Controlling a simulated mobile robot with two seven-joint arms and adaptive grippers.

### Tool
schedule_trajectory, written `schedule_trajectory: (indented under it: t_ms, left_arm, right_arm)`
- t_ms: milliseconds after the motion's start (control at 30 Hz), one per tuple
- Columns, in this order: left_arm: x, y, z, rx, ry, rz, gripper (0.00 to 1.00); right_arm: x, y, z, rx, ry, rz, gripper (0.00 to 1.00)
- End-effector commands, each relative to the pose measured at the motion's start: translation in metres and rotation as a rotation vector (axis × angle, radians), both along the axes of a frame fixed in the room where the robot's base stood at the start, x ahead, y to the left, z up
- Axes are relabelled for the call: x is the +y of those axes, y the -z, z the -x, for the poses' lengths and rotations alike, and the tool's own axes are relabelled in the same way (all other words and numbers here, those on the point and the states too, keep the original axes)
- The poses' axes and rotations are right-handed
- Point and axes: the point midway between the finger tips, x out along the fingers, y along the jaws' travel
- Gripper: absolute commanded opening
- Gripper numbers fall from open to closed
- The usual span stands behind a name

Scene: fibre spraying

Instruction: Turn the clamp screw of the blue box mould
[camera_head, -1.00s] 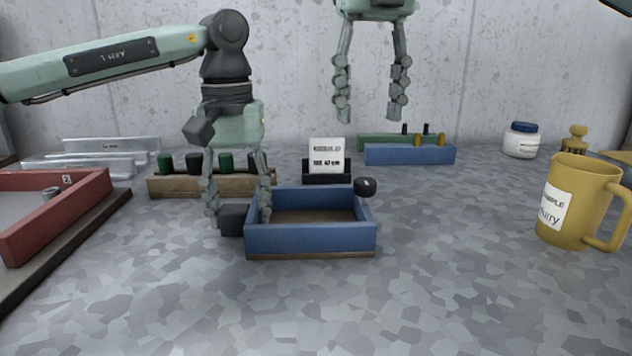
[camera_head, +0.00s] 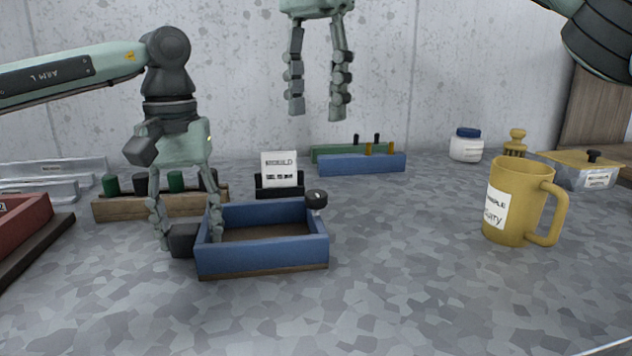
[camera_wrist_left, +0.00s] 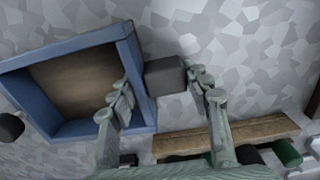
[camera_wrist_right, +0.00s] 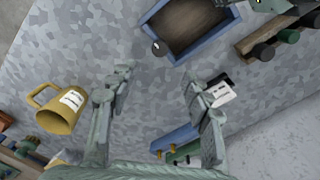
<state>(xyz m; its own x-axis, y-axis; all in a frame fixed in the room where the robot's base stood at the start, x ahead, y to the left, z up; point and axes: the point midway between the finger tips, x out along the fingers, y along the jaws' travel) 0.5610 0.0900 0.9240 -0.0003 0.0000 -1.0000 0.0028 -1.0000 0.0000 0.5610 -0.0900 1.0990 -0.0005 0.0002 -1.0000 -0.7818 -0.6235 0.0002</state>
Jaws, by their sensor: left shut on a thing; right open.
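The blue box mould (camera_head: 262,257) is an open blue frame with a brown floor, flat on the grey table in the head view. Its clamp screw, a black round knob (camera_head: 316,199), sits at the back right corner; it also shows in the right wrist view (camera_wrist_right: 158,47). My left gripper (camera_head: 190,240) is shut on the mould's left side, one finger inside the wall and one outside a dark block (camera_head: 183,241) there. My right gripper (camera_head: 317,111) is open and empty, fingers pointing down, above the knob in the picture and apart from it.
A wooden rack (camera_head: 150,206) with dark and green knobs stands behind left. A white label card (camera_head: 279,168) stands behind the mould. A yellow mug (camera_head: 515,210) is at the right, a red mould (camera_head: 22,226) at the left. The table in front is clear.

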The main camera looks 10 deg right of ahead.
Motion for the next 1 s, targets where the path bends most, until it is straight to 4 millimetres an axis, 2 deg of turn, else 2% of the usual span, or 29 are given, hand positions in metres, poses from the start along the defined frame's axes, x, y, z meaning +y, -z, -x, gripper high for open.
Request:
schedule_trajectory:
  t_ms: [167, 267, 700, 833, 1000]
  left_arm:
    - [0.0, -0.001, 0.0, -0.002, -0.001, 0.0, 0.0]
    - [0.0, -0.001, 0.0, -0.002, -0.001, 0.001, 0.0]
    - [0.0, -0.001, 0.0, -0.001, -0.001, 0.001, 0.0]
    - [0.0, -0.001, 0.0, -0.001, 0.0, 0.001, 0.0]
    - [0.0, -0.001, 0.0, -0.001, 0.0, 0.001, 0.0]
  right_arm:
    - [0.0, 0.002, 0.0, 0.001, -0.108, 0.0, 0.49]
    - [0.0, 0.011, 0.0, 0.004, -0.12, 0.001, 0.49]
    - [-0.001, 0.092, 0.001, 0.002, -0.116, 0.001, 0.49]
    - [-0.001, 0.109, 0.0, 0.002, -0.114, 0.001, 0.49]
    - [0.0, 0.118, 0.0, -0.001, -0.115, 0.0, 0.49]
